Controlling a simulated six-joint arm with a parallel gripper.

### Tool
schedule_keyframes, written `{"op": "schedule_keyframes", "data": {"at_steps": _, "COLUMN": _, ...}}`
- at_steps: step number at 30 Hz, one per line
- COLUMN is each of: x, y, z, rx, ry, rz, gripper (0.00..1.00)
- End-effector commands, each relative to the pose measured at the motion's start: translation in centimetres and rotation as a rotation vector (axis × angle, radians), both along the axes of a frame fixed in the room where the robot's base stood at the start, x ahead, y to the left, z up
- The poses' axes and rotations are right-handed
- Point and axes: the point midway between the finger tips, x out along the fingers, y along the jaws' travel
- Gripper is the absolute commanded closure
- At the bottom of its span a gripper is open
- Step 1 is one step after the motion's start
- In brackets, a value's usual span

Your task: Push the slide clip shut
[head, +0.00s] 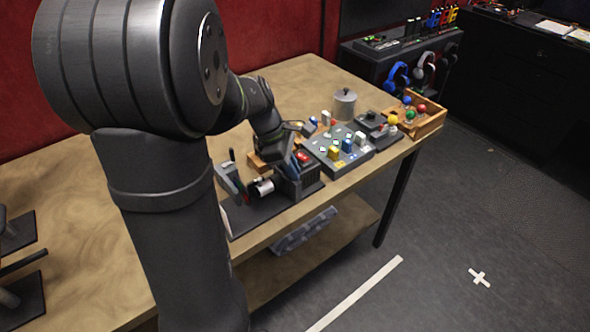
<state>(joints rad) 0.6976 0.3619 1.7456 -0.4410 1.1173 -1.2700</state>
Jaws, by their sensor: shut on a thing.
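My gripper (272,150) is at the end of the dark arm, low over the table's front part, at the left edge of a grey board (318,166) with several coloured pieces. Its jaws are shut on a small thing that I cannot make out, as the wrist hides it. A brown block (257,163) shows just left of and below the wrist. A dark box with a red top piece (303,157) stands close to the right. I cannot tell which piece is the slide clip.
The board carries yellow (333,153) and blue (347,145) blocks. A grey lidded pot (344,103) stands behind it. A wooden tray (432,122) with coloured balls is at the right. A white roll (263,187) lies on a dark mat in front.

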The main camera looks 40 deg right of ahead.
Motion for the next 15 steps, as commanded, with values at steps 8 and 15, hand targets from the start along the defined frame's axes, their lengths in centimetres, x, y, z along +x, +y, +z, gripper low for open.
{"op": "schedule_keyframes", "data": {"at_steps": 8, "x": 0.32, "y": -0.01, "z": 0.08, "rx": -0.002, "ry": -0.009, "rz": 0.002, "gripper": 0.67}}
{"op": "schedule_keyframes", "data": {"at_steps": 15, "x": 0.26, "y": 0.01, "z": 0.12, "rx": -0.002, "ry": -0.008, "rz": 0.002, "gripper": 0.67}}
